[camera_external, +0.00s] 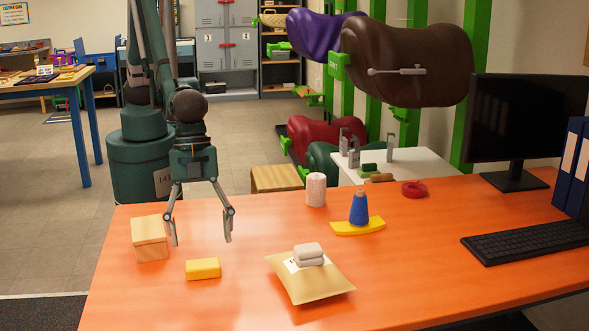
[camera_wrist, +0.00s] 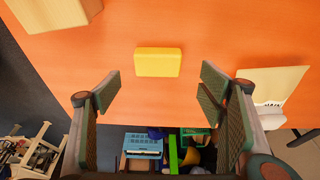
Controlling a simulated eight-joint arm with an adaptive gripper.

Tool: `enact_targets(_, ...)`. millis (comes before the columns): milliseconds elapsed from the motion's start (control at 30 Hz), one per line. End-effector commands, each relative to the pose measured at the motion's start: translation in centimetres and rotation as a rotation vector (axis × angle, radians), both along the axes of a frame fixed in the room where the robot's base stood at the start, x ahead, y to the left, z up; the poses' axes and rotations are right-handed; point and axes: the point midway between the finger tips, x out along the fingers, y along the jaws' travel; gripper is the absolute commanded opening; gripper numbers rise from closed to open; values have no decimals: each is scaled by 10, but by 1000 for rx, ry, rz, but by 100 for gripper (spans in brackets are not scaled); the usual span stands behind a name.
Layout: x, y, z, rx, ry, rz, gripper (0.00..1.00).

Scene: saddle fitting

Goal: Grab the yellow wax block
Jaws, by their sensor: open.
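The yellow wax block (camera_external: 203,268) lies on the orange table near its front left part. It also shows in the wrist view (camera_wrist: 158,62), in the upper middle, beyond and between my fingertips. My gripper (camera_external: 200,241) is open and empty above the table, behind the block in the external view. In the wrist view, the two fingers of my gripper (camera_wrist: 160,90) are spread wide, one on each side of the block's line. Nothing hides the block, and the fingers do not touch it.
A wooden box (camera_external: 150,238) stands left of the block. A padded envelope (camera_external: 310,283) with grey pieces on it (camera_external: 309,254) lies to the right. A white roll (camera_external: 316,190), a blue cone-shaped item (camera_external: 359,209) and a yellow curved piece (camera_external: 345,230) are further back. The table around the block is clear.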

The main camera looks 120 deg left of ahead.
Motion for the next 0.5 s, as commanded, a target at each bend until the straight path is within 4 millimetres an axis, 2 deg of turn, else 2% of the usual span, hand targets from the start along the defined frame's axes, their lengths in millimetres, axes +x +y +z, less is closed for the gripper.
enact_targets(200, 3, -3, -13, 0, 0, 0, 69)
enact_targets(500, 3, -3, -13, 0, 0, 0, 69)
